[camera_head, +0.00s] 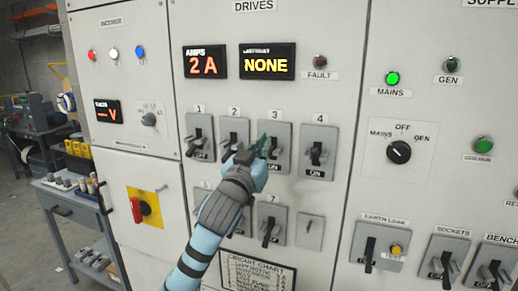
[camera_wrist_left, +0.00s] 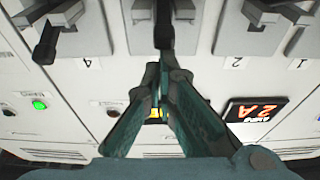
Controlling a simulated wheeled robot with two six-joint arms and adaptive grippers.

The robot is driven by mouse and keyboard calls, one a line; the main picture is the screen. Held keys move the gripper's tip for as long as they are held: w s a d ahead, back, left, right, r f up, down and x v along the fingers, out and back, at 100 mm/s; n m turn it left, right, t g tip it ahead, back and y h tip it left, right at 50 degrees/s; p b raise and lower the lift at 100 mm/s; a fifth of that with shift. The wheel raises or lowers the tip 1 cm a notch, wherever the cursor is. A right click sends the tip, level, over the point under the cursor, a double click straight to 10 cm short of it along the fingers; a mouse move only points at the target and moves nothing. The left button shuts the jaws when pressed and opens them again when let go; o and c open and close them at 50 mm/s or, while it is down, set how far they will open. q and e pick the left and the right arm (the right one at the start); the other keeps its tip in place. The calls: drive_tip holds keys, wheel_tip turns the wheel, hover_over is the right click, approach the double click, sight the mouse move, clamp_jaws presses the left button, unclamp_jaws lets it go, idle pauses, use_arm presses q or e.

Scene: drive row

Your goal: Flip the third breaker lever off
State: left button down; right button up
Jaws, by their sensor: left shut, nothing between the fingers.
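Breaker 3 (camera_head: 280,142) is a grey plate with a dark lever in the upper row under DRIVES, numbered 3 above. My left gripper (camera_head: 262,146) is in front of its left part and hides some of the lever. In the left wrist view, which looks upside down, the third lever (camera_wrist_left: 163,24) hangs in at top centre. My shut, empty left gripper (camera_wrist_left: 160,72) has its green fingers together just below it. I cannot tell whether the tips touch the lever. The lever's setting is hard to read. My right gripper is not in view.
Breakers 1 (camera_head: 200,136), 2 (camera_head: 233,130) and 4 (camera_head: 318,148) flank it closely. A lower row holds breaker 7 (camera_head: 271,225) and a blank plate (camera_head: 310,231). The amps display (camera_head: 205,62) reads 2 A; the neighbouring display (camera_head: 267,62) reads NONE. A workbench (camera_head: 65,195) stands left.

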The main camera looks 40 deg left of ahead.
use_arm(q)
drive_tip(key=s+d+f+t+b, duration=0.1)
drive_tip(key=s+d+f+b, duration=0.1)
drive_tip(key=s+f, duration=0.3)
drive_tip(key=s+b, duration=0.1)
drive_tip(key=s, duration=0.3)
drive_tip(key=shift+d+f+t, duration=0.2)
drive_tip(key=shift+f+t, duration=0.1)
drive_tip(key=shift+t, duration=0.1)
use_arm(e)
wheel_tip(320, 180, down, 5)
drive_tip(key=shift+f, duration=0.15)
use_arm(q)
drive_tip(key=shift+w, duration=0.15)
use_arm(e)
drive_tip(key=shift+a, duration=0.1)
